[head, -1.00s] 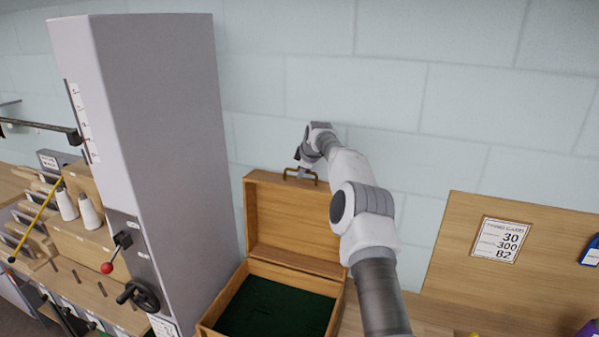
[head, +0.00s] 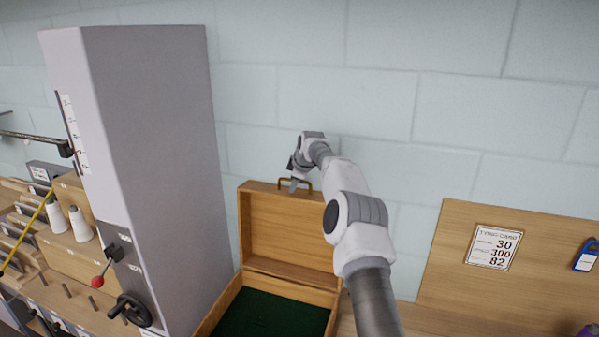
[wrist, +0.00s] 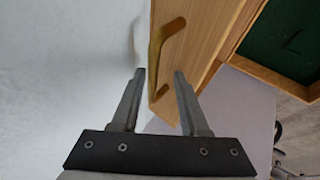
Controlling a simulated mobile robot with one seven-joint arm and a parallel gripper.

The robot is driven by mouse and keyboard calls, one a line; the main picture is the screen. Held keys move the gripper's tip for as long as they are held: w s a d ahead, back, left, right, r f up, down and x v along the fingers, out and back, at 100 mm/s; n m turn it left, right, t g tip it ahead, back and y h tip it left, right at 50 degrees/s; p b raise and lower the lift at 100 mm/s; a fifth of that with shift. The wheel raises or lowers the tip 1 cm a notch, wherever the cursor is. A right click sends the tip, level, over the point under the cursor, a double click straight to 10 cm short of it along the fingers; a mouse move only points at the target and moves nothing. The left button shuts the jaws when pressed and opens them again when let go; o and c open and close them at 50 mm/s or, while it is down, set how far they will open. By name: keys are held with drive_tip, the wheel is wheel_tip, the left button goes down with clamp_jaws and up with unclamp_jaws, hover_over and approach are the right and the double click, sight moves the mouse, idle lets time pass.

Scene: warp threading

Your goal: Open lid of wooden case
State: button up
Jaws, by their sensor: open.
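The wooden case (head: 213,318) stands on the bench with its lid (head: 290,235) standing up, open, near the wall. Its green lining (head: 268,318) shows; it also shows in the wrist view (wrist: 290,40). A brass handle (wrist: 160,58) sits on the lid's edge, at the top in the head view (head: 297,184). My gripper (wrist: 157,78) is open, with its fingers apart and nothing held. The fingers are by the lid's handle edge, and the handle's lower end appears between them. I cannot tell whether they touch the lid.
A tall grey machine column (head: 160,170) with a red-knobbed lever (head: 97,281) and a black handwheel (head: 133,309) stands left of the case. The pale block wall (head: 420,100) is close behind the lid. A wooden board (head: 470,270) with a card is at right.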

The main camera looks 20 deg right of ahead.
drive_tip(key=b+v, duration=0.5)
drive_tip(key=v, duration=1.2)
drive_tip(key=shift+s+r, duration=0.1)
drive_tip(key=s+a+r+m, duration=0.1)
drive_tip(key=s+a+m, duration=0.1)
drive_tip(key=s+a, duration=0.35)
drive_tip(key=s+a+r+m+g+h+b, duration=0.1)
drive_tip(key=s+a, duration=0.1)
drive_tip(key=s, duration=0.7)
drive_tip(key=s+a+r+m, duration=0.15)
drive_tip(key=s+a, duration=0.25)
drive_tip(key=s, duration=0.4)
drive_tip(key=s+f+m, duration=0.3)
drive_tip(key=s+f, duration=0.3)
drive_tip(key=s, duration=0.6)
drive_tip(key=s+a+f+m+b, duration=0.1)
drive_tip(key=s+f+m, duration=0.3)
drive_tip(key=s, duration=0.9)
wheel_tip(320, 180, down, 3)
drive_tip(key=shift+a+r+g+y, duration=0.1)
drive_tip(key=shift+a+g+y, duration=0.2)
drive_tip(key=shift+g, duration=0.1)
